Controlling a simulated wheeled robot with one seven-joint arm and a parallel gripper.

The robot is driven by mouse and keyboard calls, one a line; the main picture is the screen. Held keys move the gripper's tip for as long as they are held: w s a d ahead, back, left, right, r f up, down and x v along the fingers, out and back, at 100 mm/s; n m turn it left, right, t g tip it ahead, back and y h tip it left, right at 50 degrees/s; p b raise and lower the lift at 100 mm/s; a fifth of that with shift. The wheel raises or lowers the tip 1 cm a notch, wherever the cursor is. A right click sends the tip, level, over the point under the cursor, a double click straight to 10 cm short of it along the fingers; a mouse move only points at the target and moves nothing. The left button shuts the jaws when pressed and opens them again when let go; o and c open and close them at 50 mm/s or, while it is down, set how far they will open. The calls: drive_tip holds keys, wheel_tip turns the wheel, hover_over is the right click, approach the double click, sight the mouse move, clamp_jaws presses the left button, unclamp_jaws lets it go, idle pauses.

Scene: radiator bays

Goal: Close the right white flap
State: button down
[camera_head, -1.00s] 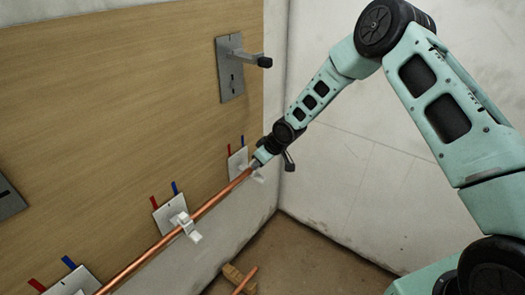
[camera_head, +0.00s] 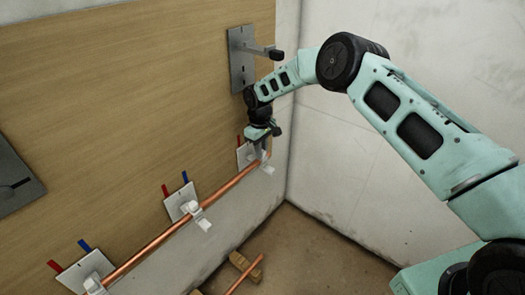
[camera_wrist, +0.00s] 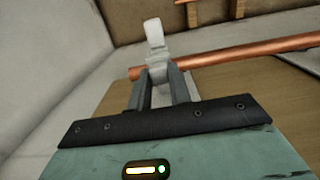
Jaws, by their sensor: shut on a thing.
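The copper pipe (camera_head: 160,238) runs along the lower wall through the white clips, and its end shows just left of my gripper in the wrist view (camera_wrist: 240,54). The right white flap (camera_head: 267,168) hangs open below the pipe; in the wrist view the flap (camera_wrist: 154,32) stands out beyond the pipe. My gripper (camera_head: 261,148) is at the right clip, above the pipe. In the wrist view my gripper's fingers (camera_wrist: 160,75) stand on either side of the white clip body, shut on it. The fingers partly hide the clip.
The middle white flap (camera_head: 203,223) also hangs open. A grey plate with a bracket (camera_head: 243,60) projects above my wrist. A wooden block (camera_head: 242,266) and a copper rod (camera_head: 245,277) lie on the floor. The side wall (camera_head: 350,140) is close on the right.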

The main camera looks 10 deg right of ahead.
drive_tip(key=shift+a+f, duration=0.1)
idle(0.3)
drive_tip(key=c, duration=1.3)
unclamp_jaws()
